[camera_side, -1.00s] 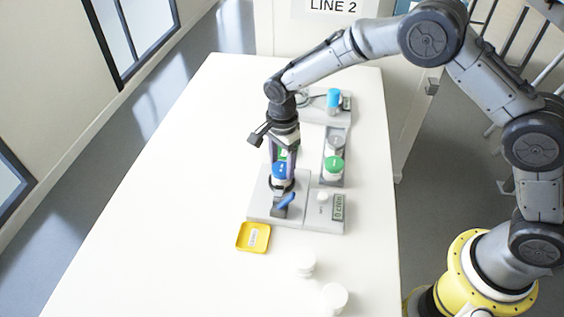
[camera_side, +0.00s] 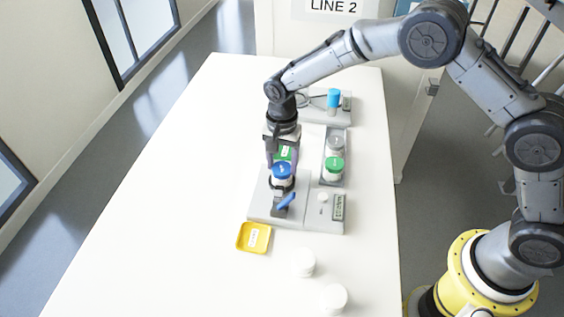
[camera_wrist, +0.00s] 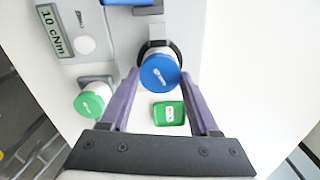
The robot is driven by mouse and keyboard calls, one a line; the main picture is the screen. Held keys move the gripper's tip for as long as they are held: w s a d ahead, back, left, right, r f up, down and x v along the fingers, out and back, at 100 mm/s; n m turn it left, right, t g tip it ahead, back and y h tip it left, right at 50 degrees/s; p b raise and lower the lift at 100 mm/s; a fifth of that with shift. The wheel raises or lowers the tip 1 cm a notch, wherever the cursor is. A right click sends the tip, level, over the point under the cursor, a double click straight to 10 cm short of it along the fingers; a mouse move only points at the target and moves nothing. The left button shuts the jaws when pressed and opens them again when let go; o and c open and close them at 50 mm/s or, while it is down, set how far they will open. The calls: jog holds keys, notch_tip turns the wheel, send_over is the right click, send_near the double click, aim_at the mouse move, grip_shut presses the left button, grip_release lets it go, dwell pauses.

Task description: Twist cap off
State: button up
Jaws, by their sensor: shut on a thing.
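A white jar with a blue cap (camera_side: 282,171) stands upright in a dark clamp (camera_side: 282,187) on a grey torque station (camera_side: 310,218). The blue cap also shows in the wrist view (camera_wrist: 160,72), seen from above. My gripper (camera_side: 283,167) points down over the jar. In the wrist view its two purple fingers (camera_wrist: 160,75) are on either side of the cap, shut on it. The cap sits on the jar. The station's display (camera_wrist: 50,30) shows "10 cNm" in the wrist view. A blue lever (camera_side: 287,201) is at the clamp's front.
A green tray (camera_wrist: 169,113) lies behind the jar. A yellow tray (camera_side: 243,245) is at front left. Two white jars (camera_side: 304,263) stand in front. The table's left is clear.

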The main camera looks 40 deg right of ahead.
jog(key=n, duration=0.5)
jog(key=shift+n, duration=0.4)
jog(key=n, duration=0.5)
jog(key=shift+a+n, duration=0.1)
jog(key=shift+n, duration=0.3)
jog(key=o, duration=1.2)
